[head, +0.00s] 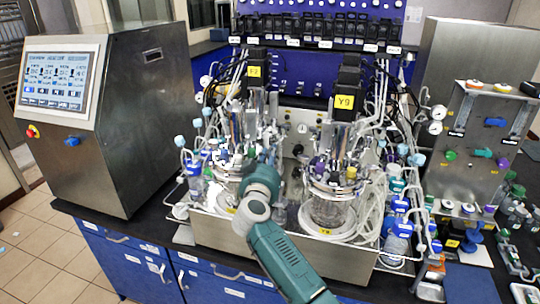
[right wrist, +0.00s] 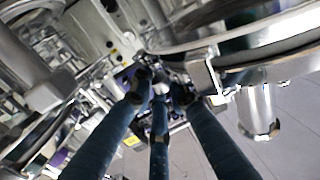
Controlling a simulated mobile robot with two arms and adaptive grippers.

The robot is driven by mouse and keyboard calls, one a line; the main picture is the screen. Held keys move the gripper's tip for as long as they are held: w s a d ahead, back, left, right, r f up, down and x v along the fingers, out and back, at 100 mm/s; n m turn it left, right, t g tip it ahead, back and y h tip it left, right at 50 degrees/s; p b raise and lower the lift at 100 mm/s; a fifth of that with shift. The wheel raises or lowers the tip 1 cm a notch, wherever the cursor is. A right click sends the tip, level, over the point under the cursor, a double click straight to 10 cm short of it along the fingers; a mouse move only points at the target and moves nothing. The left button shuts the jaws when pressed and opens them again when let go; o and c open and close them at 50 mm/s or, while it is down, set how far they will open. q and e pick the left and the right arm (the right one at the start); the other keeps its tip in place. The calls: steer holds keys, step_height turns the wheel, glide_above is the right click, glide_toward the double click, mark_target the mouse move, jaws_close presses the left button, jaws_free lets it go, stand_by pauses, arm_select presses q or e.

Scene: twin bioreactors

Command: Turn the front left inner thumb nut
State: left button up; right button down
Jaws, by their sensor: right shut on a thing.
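The left bioreactor (head: 226,188) and the right bioreactor (head: 328,208) stand side by side in a steel tray. My right gripper (head: 268,157) reaches up from the bottom of the head view to the inner, right-hand side of the left bioreactor's head. My arm and wrist hide much of that spot. In the right wrist view, the three dark fingers of my right gripper (right wrist: 160,84) come together around a small pale thumb nut (right wrist: 160,88). The fingertips cover most of the nut, and its turn angle cannot be told. My left gripper is not in view.
A steel control cabinet with a screen (head: 58,77) stands at the left. A steel panel with coloured knobs (head: 478,150) stands at the right. Tubes and blue-capped bottles (head: 398,226) crowd the right vessel. The tray's front wall (head: 222,236) runs below my arm.

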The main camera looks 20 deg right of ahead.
steer(key=shift+w+a+m+g+h+b, duration=0.1)
steer(key=shift+m+g+h+b, duration=0.3)
steer(key=shift+m+g+h, duration=1.4)
steer(key=shift+r+h, duration=0.1)
steer(key=shift+h, duration=0.5)
steer(key=c, duration=1.6)
jaws_free()
steer(key=shift+c, duration=0.2)
steer(key=shift+t, duration=0.3)
